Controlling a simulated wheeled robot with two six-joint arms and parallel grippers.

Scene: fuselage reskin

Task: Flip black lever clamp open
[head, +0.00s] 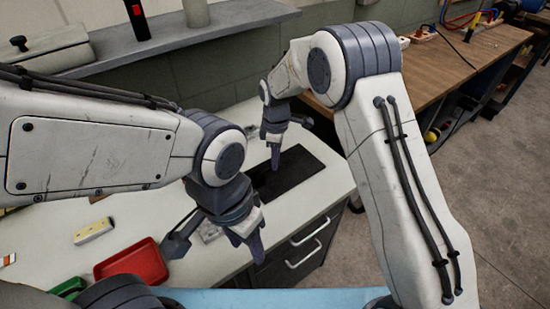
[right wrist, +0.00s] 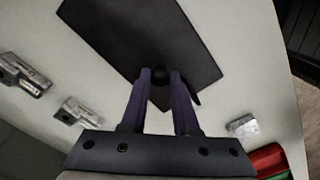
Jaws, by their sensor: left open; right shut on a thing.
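A black flat panel (head: 300,172) lies on the white worktop; it also fills the top of the right wrist view (right wrist: 125,35). A small dark rounded knob (right wrist: 162,72), seemingly the black lever clamp's handle, sits between my right fingertips at the panel's near edge. My right gripper (head: 275,158) points down at the panel and is shut on this dark part; its purple fingers (right wrist: 163,85) stand on either side of it. The rest of the clamp is hidden or merges with the black panel. My left gripper (head: 248,240) is open and empty, above the worktop's front edge.
Silver metal blocks (right wrist: 22,75) (right wrist: 78,112) (right wrist: 242,126) lie around the panel. A red tray (head: 130,264), a green tray (head: 68,288) and a pale yellow block (head: 93,231) are at the left. A grey shelf (head: 180,35) runs behind. A wooden bench (head: 450,60) stands at the back right.

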